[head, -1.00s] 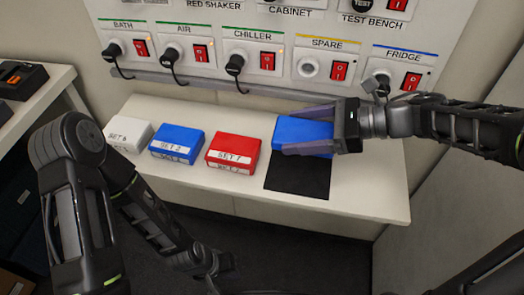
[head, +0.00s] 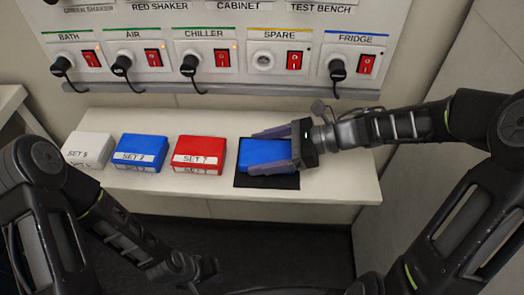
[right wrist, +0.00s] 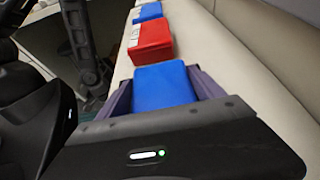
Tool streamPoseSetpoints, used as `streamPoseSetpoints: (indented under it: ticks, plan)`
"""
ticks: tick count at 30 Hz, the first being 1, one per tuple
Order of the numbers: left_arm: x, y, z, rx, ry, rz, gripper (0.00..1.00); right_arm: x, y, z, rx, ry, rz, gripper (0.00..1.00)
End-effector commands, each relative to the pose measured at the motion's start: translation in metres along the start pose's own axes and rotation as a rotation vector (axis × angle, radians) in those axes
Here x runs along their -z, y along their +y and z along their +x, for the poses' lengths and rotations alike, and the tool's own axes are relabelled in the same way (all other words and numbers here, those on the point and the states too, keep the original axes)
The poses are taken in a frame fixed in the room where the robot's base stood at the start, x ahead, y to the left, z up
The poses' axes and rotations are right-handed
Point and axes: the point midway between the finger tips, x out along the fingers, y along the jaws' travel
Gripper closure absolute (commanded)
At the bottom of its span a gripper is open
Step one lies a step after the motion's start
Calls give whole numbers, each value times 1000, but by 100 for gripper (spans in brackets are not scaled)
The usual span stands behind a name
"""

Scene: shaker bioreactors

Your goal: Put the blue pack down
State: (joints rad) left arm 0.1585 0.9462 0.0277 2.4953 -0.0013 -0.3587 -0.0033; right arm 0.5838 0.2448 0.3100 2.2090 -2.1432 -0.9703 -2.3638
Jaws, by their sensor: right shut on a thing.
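A blue pack (head: 264,152) is between the fingers of my right gripper (head: 253,152), which is shut on it from the two sides. The pack is over a black mat (head: 268,181) on the white shelf. Dark strips of the mat show around it. It looks level and low, but I cannot tell whether it touches the mat. In the right wrist view the blue pack (right wrist: 163,86) sits between the purple fingers. My left gripper (head: 200,272) is low in the head view, away from the shelf, and its jaws are unclear.
On the shelf (head: 325,188), left of the mat, stand a red pack (head: 199,148), another blue pack (head: 142,148) and a white pack (head: 87,148). A wall panel (head: 215,62) with red switches and black plugs is behind. The shelf right of the mat is clear.

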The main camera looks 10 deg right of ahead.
Motion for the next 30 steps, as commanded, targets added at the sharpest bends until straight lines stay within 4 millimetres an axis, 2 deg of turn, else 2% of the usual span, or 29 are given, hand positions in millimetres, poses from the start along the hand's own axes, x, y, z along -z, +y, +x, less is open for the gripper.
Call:
streamPoseSetpoints:
  ticks: [10,11,18,30]
  plan:
    - [0,-1,3,0,0,0,100,3,0,2,0,-1,-1,78]
    - [0,-1,2,0,0,0,100,2,0,1,0,0,-1,20]
    - [0,0,1,0,0,0,100,2,0,1,0,0,-1,1]
    - [0,0,0,0,0,0,100,0,-1,-5,3,0,-1,1]
